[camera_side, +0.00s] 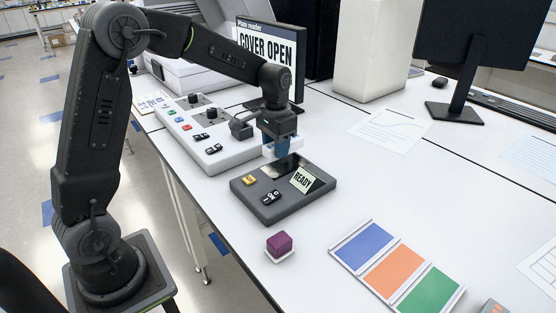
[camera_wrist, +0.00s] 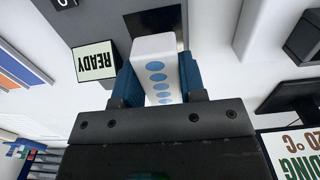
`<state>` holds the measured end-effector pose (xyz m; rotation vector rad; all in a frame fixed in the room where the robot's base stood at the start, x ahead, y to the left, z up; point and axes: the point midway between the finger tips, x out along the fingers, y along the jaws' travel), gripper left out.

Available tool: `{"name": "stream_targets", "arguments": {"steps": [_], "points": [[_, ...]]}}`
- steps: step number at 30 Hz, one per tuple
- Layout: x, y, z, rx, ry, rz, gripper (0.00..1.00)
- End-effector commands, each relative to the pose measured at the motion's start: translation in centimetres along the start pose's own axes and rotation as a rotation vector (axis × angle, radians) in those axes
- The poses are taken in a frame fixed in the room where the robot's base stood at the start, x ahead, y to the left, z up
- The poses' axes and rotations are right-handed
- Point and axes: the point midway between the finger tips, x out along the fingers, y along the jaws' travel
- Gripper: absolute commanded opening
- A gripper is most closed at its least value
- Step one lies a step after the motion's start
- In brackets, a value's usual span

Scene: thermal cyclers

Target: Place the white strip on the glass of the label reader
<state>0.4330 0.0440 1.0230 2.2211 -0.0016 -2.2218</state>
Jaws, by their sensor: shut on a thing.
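My gripper (camera_wrist: 160,88) has blue fingers and is shut on the white strip (camera_wrist: 155,46), which carries a row of blue dots. In the side view my gripper (camera_side: 282,150) is over the back edge of the label reader (camera_side: 262,210). The strip there is mostly hidden by the fingers. The label reader is a dark grey box with a black glass (camera_side: 287,166), a READY display (camera_side: 305,180), a yellow button and a rocker switch. In the wrist view the strip's far end overlaps the dark glass (camera_wrist: 146,20). I cannot tell whether it touches the glass.
A white control panel (camera_side: 215,148) with knobs and buttons stands behind left of the reader. A purple block (camera_side: 279,244) sits in front, and a tray with blue, orange and green panels (camera_side: 395,270) lies at the front right. A COVER OPEN screen (camera_side: 268,48) stands behind.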

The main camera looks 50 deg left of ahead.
Motion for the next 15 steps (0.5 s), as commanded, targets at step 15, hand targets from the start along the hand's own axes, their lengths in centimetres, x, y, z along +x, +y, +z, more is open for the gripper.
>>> {"name": "stream_targets", "arguments": {"steps": [15], "points": [[4.3, 0.4, -0.3, -0.001, 0.002, -0.001, 0.14]]}}
